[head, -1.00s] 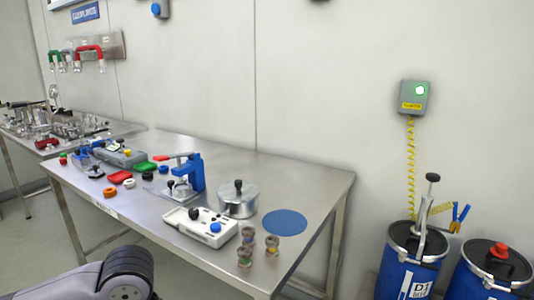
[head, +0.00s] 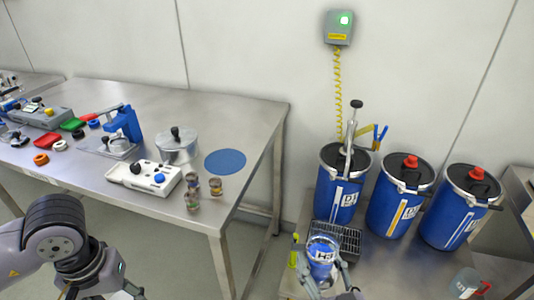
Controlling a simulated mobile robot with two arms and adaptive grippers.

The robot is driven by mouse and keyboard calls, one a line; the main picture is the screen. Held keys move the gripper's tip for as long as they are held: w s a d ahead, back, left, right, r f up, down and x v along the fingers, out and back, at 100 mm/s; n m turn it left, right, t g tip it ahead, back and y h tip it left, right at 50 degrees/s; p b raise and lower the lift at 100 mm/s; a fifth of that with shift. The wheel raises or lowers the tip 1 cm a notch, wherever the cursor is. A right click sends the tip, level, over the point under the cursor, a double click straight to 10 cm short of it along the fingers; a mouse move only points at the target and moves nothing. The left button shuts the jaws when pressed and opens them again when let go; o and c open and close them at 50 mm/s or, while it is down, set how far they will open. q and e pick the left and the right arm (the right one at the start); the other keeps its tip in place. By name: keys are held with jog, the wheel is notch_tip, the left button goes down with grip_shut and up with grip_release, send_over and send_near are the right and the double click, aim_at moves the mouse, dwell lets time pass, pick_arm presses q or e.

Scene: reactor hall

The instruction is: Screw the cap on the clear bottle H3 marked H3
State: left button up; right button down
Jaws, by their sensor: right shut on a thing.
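The clear bottle H3 (head: 322,250), with blue contents and a white label, stands upright at the bottom middle of the head view, in front of a dark grating. My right gripper (head: 325,272) is around the bottle, one finger on each side, shut on it. I cannot make out a cap for this bottle. My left gripper (head: 128,290) is at the bottom left edge, left of the bottle and partly cut off; its jaws do not show clearly.
Several blue drums (head: 400,205) stand behind and right of the bottle. A dark grating (head: 345,237) and a yellow-green item (head: 293,252) are close to it. The steel table (head: 245,125) on the left holds a pot (head: 178,148), a white device (head: 145,180), small jars (head: 215,186) and a bare blue disc (head: 226,161).

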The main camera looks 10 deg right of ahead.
jog(key=w+a+n+g+y, duration=0.2)
jog(key=w+a+n+y, duration=0.1)
jog(key=a, duration=0.4)
jog(key=w+a+r+n+g+y, duration=0.1)
jog(key=w+a+n+g+y, duration=0.1)
jog(key=a+n+y, duration=0.3)
jog(key=w+a+y, duration=0.1)
jog(key=a+y, duration=0.1)
jog(key=y, duration=0.1)
jog(key=shift+y, duration=0.3)
pick_arm(q)
jog(key=s+d+r, duration=0.3)
jog(key=d, duration=0.6)
jog(key=s+d+r+m, duration=0.1)
jog(key=s+d+r, duration=0.1)
jog(key=d, duration=0.6)
jog(key=s+d+r, duration=0.3)
jog(key=d, duration=0.6)
jog(key=w+a+r+n, duration=0.1)
jog(key=w+a+r, duration=0.1)
jog(key=w+r, duration=0.9)
jog(key=w, duration=0.2)
jog(key=shift+w+r+n, duration=0.3)
jog(key=shift+w+n, duration=0.1)
jog(key=shift+d, duration=0.1)
